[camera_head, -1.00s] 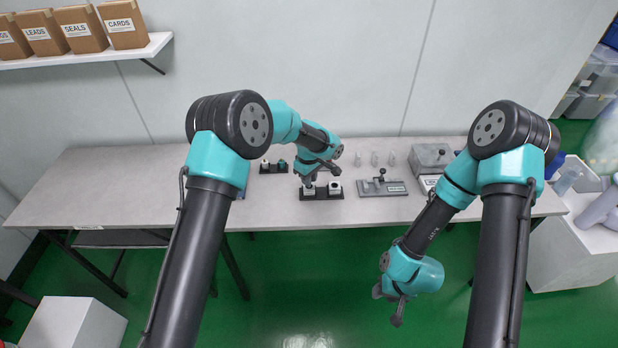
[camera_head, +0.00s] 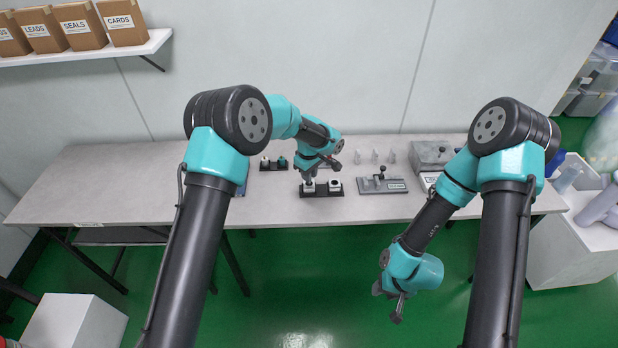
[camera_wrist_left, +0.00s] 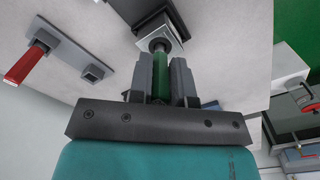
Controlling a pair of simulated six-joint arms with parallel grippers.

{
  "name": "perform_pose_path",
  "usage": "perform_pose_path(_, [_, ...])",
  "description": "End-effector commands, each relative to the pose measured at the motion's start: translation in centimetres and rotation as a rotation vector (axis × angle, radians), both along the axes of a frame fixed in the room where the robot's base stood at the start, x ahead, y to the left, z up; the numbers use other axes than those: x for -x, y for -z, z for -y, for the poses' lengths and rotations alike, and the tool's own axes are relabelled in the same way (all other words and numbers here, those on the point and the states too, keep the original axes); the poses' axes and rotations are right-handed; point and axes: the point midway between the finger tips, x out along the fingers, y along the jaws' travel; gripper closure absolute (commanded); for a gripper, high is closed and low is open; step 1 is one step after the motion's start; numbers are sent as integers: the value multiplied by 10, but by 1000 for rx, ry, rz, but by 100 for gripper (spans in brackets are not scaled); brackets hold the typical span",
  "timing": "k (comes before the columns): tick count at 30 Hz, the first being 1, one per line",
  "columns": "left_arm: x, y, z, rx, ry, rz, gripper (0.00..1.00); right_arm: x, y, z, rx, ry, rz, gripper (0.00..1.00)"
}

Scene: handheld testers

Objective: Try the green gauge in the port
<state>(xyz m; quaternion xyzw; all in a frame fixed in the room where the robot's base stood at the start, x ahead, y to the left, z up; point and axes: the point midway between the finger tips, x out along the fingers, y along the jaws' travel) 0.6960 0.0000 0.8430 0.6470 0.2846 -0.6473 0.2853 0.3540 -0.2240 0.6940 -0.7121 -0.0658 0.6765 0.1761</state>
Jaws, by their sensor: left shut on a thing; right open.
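The green gauge (camera_wrist_left: 160,78) is between the fingers of my left gripper (camera_wrist_left: 164,88), which is shut on it. In the left wrist view, its far end meets the dark round port (camera_wrist_left: 159,45) in a pale metal block (camera_wrist_left: 142,22). The end is at or in the opening; I cannot tell how deep. In the head view, my left gripper (camera_head: 308,182) is over the left block of a black two-block base (camera_head: 322,194), hiding the gauge. My right gripper (camera_head: 388,302) is open and empty, in front of the table over the green floor.
In the head view, a grey fixture with a black knob (camera_head: 384,186) sits to the right. Several pale pegs (camera_head: 375,156) stand behind. The table's left side (camera_head: 110,185) is clear.

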Motion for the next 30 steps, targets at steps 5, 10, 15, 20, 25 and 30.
perform_pose_path(5, [0, -6, 0, 0, 0, 0, 100, 0, 0, 0, 0, 0, 0, 57])
perform_pose_path(10, [0, -11, 0, 0, 1, 0, 100, 0, 0, 0, 0, 0, 0, 57])
perform_pose_path(15, [0, -17, 0, -1, 1, 1, 100, 0, 0, 0, 0, 0, 0, 57])
perform_pose_path(20, [0, -22, 0, 0, 1, 1, 100, 0, 0, 0, 0, 0, 0, 57])
perform_pose_path(25, [0, -27, 0, 0, 1, 0, 100, 0, 0, 0, 0, 0, 0, 57])
perform_pose_path(30, [0, -32, 0, -1, 0, -1, 100, 0, 0, 0, 0, 0, 0, 57])
